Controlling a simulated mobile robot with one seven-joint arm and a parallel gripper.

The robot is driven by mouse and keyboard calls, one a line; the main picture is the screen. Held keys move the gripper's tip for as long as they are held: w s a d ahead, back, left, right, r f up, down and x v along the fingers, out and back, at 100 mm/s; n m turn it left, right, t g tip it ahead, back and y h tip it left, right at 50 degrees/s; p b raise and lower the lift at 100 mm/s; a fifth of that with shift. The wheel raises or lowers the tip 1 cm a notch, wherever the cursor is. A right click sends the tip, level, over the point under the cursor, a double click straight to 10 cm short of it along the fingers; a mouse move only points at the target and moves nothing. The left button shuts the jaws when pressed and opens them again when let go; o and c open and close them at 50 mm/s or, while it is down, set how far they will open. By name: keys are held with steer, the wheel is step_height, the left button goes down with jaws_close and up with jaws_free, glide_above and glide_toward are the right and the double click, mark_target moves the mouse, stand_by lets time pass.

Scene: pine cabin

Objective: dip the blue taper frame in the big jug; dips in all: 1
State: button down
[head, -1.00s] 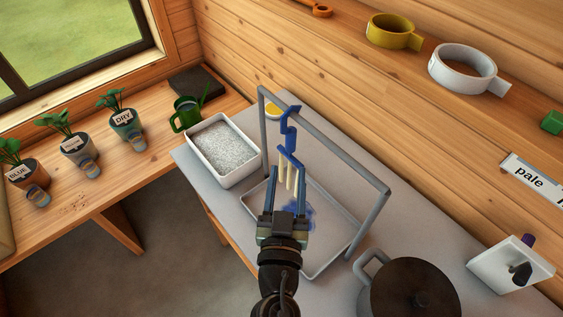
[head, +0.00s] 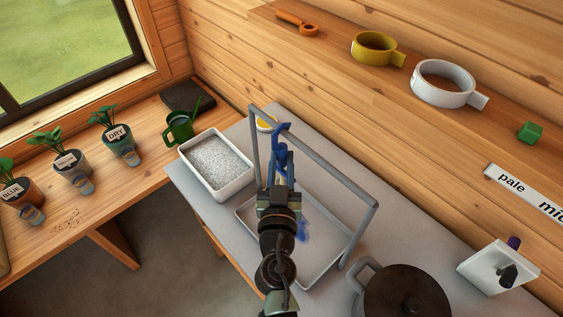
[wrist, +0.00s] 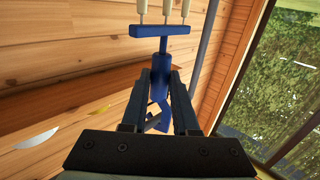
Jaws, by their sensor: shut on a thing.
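My gripper (head: 280,182) is shut on the blue taper frame (head: 282,135), above the drip tray and close to the grey rail. The wrist view shows the frame's blue stem (wrist: 161,64) between the fingers and its crossbar (wrist: 162,31) with cream tapers (wrist: 186,8) at the picture's top edge. In the head view the tapers are hidden. The frame's hook overlaps the rail in the picture; I cannot tell if they touch. A large vessel with a grey handle and dark brown top (head: 408,292), likely the big jug, stands at the lower right.
The grey rail (head: 335,180) spans the drip tray (head: 325,262), which has a blue stain. A white tub of grey granules (head: 217,165) and a green can (head: 181,128) stand left. A white holder (head: 498,268) is at right. Plant pots line the window bench.

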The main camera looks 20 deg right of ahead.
steer(key=shift+r, duration=0.1)
steer(key=shift+r+p, duration=1.05)
steer(key=shift+r, duration=0.15)
steer(key=s+a+b, duration=0.2)
steer(key=a+b, duration=0.1)
steer(key=a, duration=0.3)
steer(key=shift+s+a, duration=0.15)
steer(key=shift+a, duration=0.2)
